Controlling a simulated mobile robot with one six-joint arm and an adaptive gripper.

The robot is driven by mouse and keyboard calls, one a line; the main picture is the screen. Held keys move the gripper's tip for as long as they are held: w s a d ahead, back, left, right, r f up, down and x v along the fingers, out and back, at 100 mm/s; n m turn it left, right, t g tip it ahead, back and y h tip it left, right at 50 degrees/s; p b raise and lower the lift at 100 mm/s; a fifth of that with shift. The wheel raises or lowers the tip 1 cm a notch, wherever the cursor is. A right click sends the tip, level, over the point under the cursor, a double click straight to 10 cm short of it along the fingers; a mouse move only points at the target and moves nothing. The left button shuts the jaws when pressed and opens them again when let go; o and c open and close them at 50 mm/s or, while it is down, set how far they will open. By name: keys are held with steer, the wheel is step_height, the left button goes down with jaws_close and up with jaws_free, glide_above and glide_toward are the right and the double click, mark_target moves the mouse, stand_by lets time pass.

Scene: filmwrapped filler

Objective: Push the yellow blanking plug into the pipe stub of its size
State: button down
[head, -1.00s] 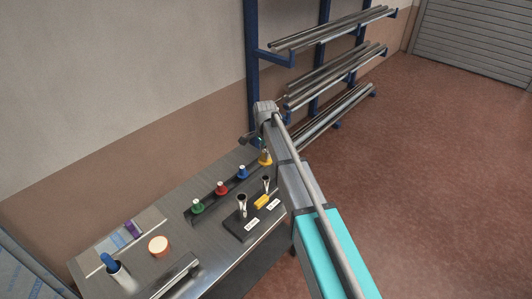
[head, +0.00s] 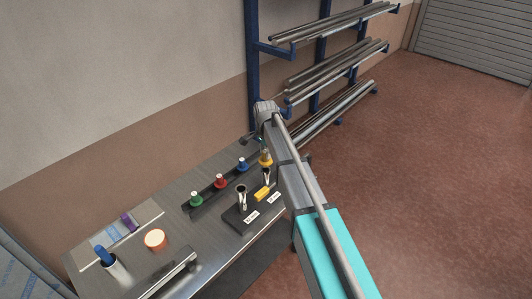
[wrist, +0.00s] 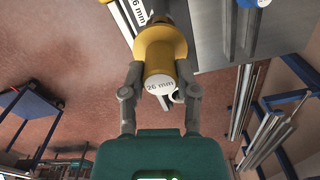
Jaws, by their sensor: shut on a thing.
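The yellow plug (head: 265,157) is held over the far right part of the bench. In the wrist view the yellow plug (wrist: 160,50) sits between my gripper's fingers (wrist: 160,85); its end reads "26 mm". My gripper is shut on it. A "26 mm" label (wrist: 138,10) shows at the top of the wrist view. The plug hides what lies behind it there, so contact with a stub cannot be told.
Green (head: 196,199), red (head: 220,181) and blue (head: 243,164) plugs stand in a dark rack. A pipe rack (head: 320,60) is behind.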

mark_target(266, 160)
steer(key=shift+f+b, duration=0.4)
steer(key=shift+f, duration=0.15)
steer(key=shift+f+b, duration=1.7)
steer(key=shift+f, duration=0.05)
stand_by(1.2)
steer(key=shift+c, duration=1.4)
jaws_free()
steer(key=shift+o, duration=1.4)
steer(key=shift+r, duration=0.2)
steer(key=shift+r+p, duration=3.9)
steer(key=shift+p, duration=0.15)
